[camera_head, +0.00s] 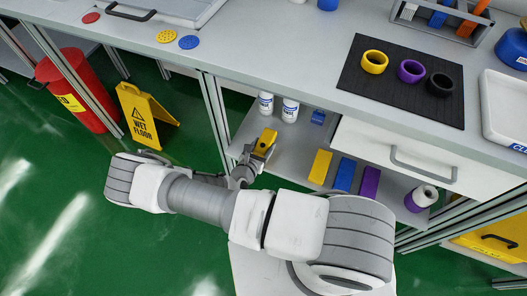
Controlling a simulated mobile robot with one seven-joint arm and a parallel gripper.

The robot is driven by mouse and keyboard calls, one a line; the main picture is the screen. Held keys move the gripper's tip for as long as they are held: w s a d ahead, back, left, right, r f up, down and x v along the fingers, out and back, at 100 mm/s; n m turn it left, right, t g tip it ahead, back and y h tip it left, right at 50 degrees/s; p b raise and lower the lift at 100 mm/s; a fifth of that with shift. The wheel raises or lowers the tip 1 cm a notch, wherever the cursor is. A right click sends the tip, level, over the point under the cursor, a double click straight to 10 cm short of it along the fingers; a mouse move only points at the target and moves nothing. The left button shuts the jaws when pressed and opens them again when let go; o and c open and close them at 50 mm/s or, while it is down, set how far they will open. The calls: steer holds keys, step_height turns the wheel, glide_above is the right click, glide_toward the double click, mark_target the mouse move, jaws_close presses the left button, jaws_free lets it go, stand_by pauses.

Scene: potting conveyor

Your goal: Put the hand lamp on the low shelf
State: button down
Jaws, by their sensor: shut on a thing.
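My gripper (257,154) is at the front left part of the low shelf (284,157), under the worktop. It is shut on a small yellow block-like thing with a dark mark, which I take for the hand lamp (267,137). The lamp is over the shelf surface; I cannot tell whether it touches the shelf. My fingers and the lower end of the lamp are small and partly hidden by each other.
White bottles (290,109) and a small blue item (318,117) stand behind the lamp. Yellow (320,167), blue (344,174) and purple (370,182) blocks lie to the right, below a drawer (415,162). A wet-floor sign (147,117) and red bin (78,90) are left.

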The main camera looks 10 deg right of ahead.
steer(key=shift+f+b, duration=0.5)
steer(key=shift+f, duration=0.95)
steer(key=shift+f, duration=0.15)
steer(key=shift+c, duration=0.6)
jaws_free()
steer(key=shift+r, duration=0.25)
steer(key=p+v, duration=0.3)
steer(key=v, duration=0.9)
steer(key=shift+f, duration=0.1)
